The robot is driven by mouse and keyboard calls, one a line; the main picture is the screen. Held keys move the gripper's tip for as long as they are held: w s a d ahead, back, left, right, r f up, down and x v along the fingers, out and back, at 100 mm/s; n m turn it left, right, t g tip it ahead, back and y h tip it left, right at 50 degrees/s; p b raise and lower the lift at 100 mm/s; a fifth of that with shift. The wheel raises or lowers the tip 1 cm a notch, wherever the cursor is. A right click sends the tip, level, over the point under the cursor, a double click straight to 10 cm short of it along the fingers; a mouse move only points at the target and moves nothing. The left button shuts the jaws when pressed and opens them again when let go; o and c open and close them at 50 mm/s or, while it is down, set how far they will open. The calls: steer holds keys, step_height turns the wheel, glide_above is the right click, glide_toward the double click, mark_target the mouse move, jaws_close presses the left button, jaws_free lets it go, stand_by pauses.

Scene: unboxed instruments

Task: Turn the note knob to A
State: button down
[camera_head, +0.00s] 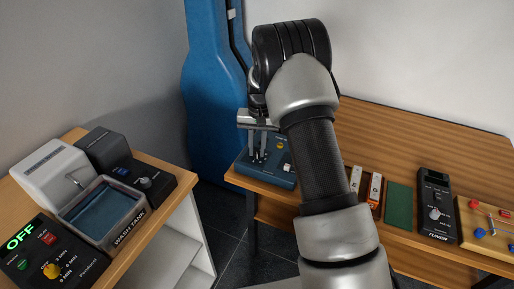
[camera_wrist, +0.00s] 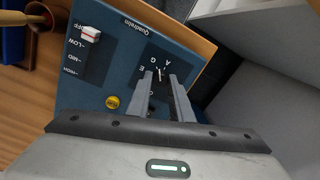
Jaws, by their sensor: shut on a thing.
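The blue device (camera_head: 282,180) stands at the left end of the wooden table, below my gripper (camera_head: 259,156). The wrist view shows its face (camera_wrist: 75,92) close up, with letters that look like C, E, G and A around the note knob (camera_wrist: 160,75). My gripper (camera_wrist: 162,77) points down at the device, its two fingers shut on the knob from either side. The fingers hide most of the knob. A small white mark shows between the fingertips, near the G; I cannot tell exactly which letter it points to.
A black tuner (camera_head: 435,205) and a green pad (camera_head: 399,206) lie farther right. A blue instrument case (camera_head: 213,90) stands behind. A wash tank (camera_head: 103,214) is left.

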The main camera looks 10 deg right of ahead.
mark_target(259, 153)
steer(key=m, duration=0.5)
steer(key=shift+m+p, duration=0.3)
stand_by(0.4)
steer(key=c, duration=1.6)
jaws_free()
steer(key=shift+r, duration=0.1)
steer(key=r, duration=1.1)
steer(key=r+p, duration=0.1)
steer(key=r, duration=0.5)
steer(key=shift+s+d+r, duration=0.15)
steer(key=shift+s+d, duration=0.1)
